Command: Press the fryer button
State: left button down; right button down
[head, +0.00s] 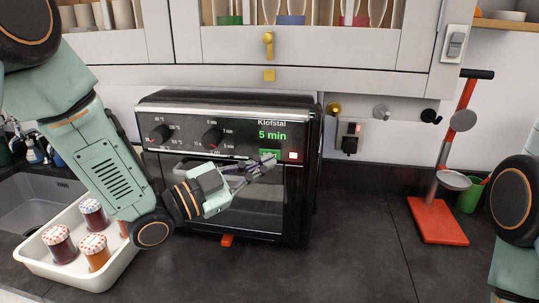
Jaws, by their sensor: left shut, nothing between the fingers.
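The black fryer (217,166) stands on the dark counter against the wall. Its front panel has two dark knobs and a green "5 min" readout. Below the readout are a green button (268,154) and a small red-lit square with a pale edge (293,156). My left gripper (266,167) is shut and empty. Its fingertips are in front of the panel just below the green button and partly cover its lower edge. I cannot tell whether they touch it. My right gripper is out of view; part of my right arm shows at the right edge.
A white tray (110,277) with several lidded jars stands at the left, by a sink (40,200). A red-based stand (440,221) and a green cup (469,197) are at the right. A glazed cabinet (300,50) hangs above. The counter's front middle is clear.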

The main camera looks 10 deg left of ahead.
pick_arm(q)
jog(key=shift+s, duration=0.1)
jog(key=shift+s, duration=2.45)
